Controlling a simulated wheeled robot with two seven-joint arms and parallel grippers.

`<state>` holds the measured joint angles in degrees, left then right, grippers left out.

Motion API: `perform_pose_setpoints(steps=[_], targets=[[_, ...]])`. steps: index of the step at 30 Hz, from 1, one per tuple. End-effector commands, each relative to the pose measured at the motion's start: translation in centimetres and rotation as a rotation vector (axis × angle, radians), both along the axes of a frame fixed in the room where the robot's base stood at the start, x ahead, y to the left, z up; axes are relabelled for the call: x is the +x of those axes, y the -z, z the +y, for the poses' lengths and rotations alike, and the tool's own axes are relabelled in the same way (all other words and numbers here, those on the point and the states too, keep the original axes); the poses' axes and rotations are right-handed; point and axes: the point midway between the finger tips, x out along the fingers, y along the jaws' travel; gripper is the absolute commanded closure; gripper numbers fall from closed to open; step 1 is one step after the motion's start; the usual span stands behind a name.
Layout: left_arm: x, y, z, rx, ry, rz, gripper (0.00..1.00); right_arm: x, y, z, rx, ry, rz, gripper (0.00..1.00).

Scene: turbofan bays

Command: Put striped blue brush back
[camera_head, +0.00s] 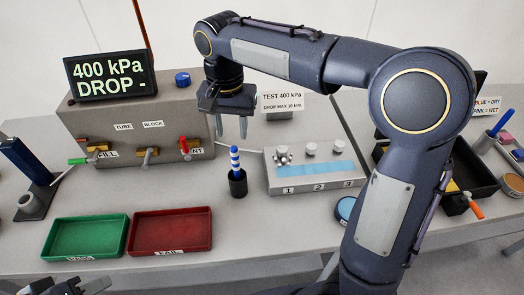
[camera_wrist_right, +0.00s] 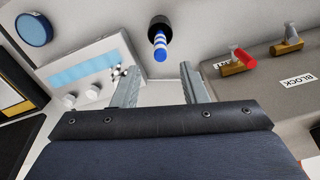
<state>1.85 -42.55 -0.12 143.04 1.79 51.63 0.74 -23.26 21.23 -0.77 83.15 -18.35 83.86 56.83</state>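The blue-and-white striped brush (camera_head: 235,158) stands upright in a small black cup (camera_head: 238,186) in the middle of the bench. It also shows in the right wrist view (camera_wrist_right: 160,46), with its handle rising from the cup (camera_wrist_right: 160,24). My right gripper (camera_head: 230,133) is above and behind the brush, apart from it. Its two fingers are spread with nothing between them, as the right wrist view (camera_wrist_right: 158,80) shows. Only dark parts of my left gripper (camera_head: 82,288) show at the bottom left edge, and its fingers cannot be made out clearly.
A green tray (camera_head: 86,237) and a red tray (camera_head: 170,231) lie at the front left. A grey valve block (camera_head: 140,131) with levers stands behind them. A numbered fixture (camera_head: 315,180) is right of the cup. A black tray (camera_head: 476,170) lies at the far right.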

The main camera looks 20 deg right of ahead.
Motion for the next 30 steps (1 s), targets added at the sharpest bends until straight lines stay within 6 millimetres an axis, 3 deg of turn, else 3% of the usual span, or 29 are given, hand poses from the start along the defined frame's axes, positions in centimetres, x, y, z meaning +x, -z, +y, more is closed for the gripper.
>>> perform_pose_setpoints(steps=[4, 7, 13, 19, 24, 30], targets=[[0.0, 0.0, 0.0, 0.0, 0.0, 0.0, 0.64, -0.9, -0.3, -1.0, 0.024, -0.016, -0.012, 0.61], [0.0, 0.0, 0.0, 0.0, 0.0, 0.0, 0.64, -3.2, -0.6, -3.2, 0.082, -0.06, -0.049, 0.61], [0.0, 0.0, 0.0, 0.0, 0.0, 0.0, 0.64, -11.7, 0.5, -7.6, 0.222, -0.205, -0.223, 0.61], [0.0, 0.0, 0.0, 0.0, 0.0, 0.0, 0.64, -18.7, 3.7, -8.4, 0.256, -0.317, -0.431, 0.61], [0.0, 0.0, 0.0, 0.0, 0.0, 0.0, 0.64, -21.3, 5.9, -7.9, 0.238, -0.366, -0.533, 0.61], [0.0, 0.0, 0.0, 0.0, 0.0, 0.0, 0.64, -21.8, 6.5, -7.7, 0.229, -0.382, -0.558, 0.61]])
